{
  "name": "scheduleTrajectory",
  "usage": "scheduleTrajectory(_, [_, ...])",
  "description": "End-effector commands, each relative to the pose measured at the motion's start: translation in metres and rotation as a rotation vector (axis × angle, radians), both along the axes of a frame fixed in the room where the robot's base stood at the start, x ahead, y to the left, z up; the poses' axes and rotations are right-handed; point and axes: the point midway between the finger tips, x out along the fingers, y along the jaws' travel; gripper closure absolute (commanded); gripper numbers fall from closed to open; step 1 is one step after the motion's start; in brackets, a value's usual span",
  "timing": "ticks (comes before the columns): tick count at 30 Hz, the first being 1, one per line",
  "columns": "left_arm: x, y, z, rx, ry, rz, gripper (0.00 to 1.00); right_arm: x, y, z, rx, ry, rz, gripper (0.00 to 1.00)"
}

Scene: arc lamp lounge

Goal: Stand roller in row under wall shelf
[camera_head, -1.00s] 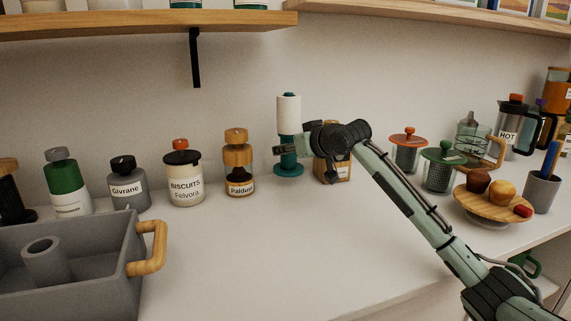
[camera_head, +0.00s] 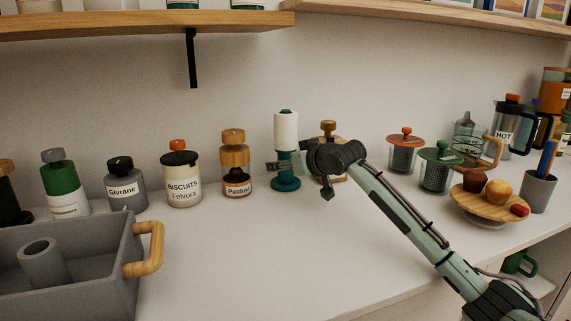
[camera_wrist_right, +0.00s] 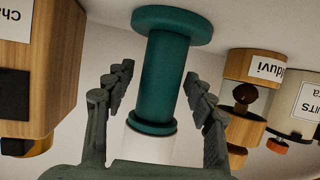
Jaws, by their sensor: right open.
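The roller (camera_head: 286,128), a white cylinder on a teal stem and round foot, is upright on the counter under the wall shelf (camera_head: 150,22). It is in the row between the Palduvi jar (camera_head: 236,160) and a wooden canister (camera_head: 328,128), apart from both. My right gripper (camera_head: 279,166) is at the roller's lower stem, partly hidden by its own wrist. In the right wrist view, which is upside down, the open fingers (camera_wrist_right: 160,85) are on either side of the teal stem (camera_wrist_right: 165,80), with gaps showing. My left gripper is out of view.
A Biscuits jar (camera_head: 182,175), a Givrane jar (camera_head: 126,185) and a green bottle (camera_head: 62,185) continue the row leftward. A grey bin (camera_head: 110,290) with a wooden handle is front left. Plunger pots (camera_head: 404,155) and a cake stand (camera_head: 485,205) are right. The counter's middle front is clear.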

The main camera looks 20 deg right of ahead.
Motion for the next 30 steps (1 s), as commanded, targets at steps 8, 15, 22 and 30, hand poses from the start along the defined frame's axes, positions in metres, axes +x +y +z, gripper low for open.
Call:
scheduleTrajectory(8, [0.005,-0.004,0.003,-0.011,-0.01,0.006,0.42,-0.009,-0.002,0.007,-0.001,0.0,0.0,0.45])
scheduleTrajectory(15, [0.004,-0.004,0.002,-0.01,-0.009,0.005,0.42,-0.054,-0.013,0.026,-0.003,-0.003,0.0,0.45])
scheduleTrajectory(22, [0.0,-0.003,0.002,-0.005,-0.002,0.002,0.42,-0.092,-0.022,0.042,-0.001,0.0,-0.001,0.45])
scheduleTrajectory(30, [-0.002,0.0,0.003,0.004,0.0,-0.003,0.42,-0.108,-0.025,0.049,0.0,0.0,0.0,0.45])
